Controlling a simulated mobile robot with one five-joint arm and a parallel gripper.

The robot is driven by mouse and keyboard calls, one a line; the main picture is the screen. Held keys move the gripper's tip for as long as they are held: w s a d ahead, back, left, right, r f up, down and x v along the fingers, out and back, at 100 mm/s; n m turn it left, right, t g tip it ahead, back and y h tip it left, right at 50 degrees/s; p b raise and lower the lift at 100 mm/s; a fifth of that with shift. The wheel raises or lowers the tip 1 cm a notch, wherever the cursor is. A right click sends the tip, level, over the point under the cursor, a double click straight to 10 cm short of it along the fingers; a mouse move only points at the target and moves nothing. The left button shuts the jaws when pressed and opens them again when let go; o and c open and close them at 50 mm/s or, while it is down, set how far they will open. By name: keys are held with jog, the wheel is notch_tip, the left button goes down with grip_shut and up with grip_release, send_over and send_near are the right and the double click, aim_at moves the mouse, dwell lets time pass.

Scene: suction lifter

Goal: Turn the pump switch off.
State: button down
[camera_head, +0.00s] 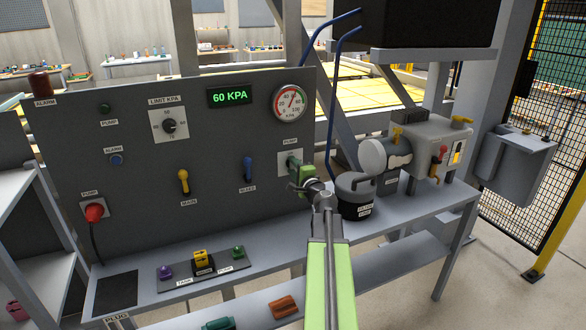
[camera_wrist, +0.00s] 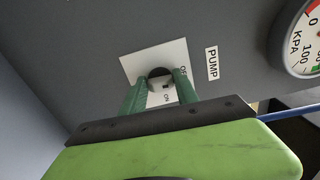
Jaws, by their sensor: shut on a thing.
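The pump switch is on the grey panel under the PUMP label. Its white plate (camera_head: 282,164) is partly covered by my gripper (camera_head: 296,172) in the head view. In the wrist view the dark switch knob (camera_wrist: 160,72) sits between the green fingers of my gripper (camera_wrist: 160,88), which are shut on it. The plate carries OFF and ON marks. Which mark the switch points to cannot be told, since the fingers hide much of it.
A gauge (camera_head: 291,103) sits just above the switch, and a green display (camera_head: 230,96) reads 60 KPA. The blue bleed lever (camera_head: 248,168) and yellow main lever (camera_head: 183,181) are to the left. A dark canister (camera_head: 354,195) stands close on the right.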

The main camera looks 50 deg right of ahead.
jog(key=shift+n, duration=0.4)
jog(key=c, duration=1)
grip_release()
jog(key=shift+o, duration=0.2)
